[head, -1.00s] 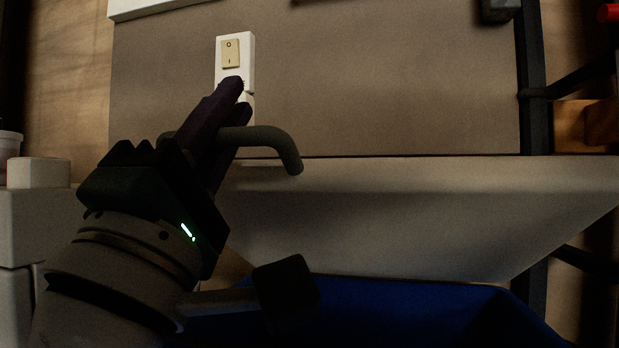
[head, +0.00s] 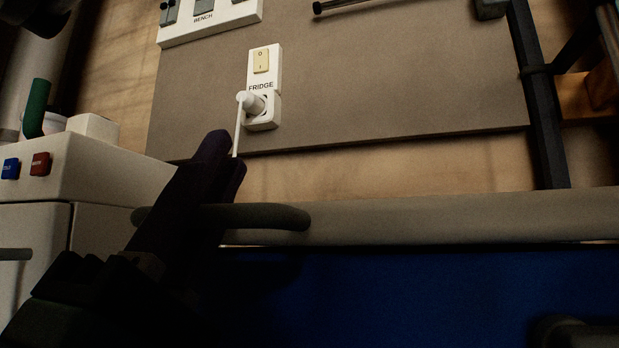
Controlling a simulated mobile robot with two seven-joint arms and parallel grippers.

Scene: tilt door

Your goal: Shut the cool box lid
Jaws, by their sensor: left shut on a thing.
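The cool box lid (head: 450,216) shows as a pale grey band across the right half of the head view, seen nearly edge-on. A dark, bent bar handle (head: 270,216) runs along its left part. My left gripper (head: 222,160) reaches up from the lower left and is shut on this handle, its dark fingers crossing it. Below the band is a broad dark blue surface (head: 420,290) of the cool box. Shadow hides where the lid meets it, so I cannot tell how wide any gap is. My right gripper is not in view.
Behind is a brown panel with a FRIDGE switch (head: 262,62), and a plug (head: 258,106) below it with a white cord. A white unit with blue and red buttons (head: 60,165) stands at left. A dark upright post (head: 540,100) is at right.

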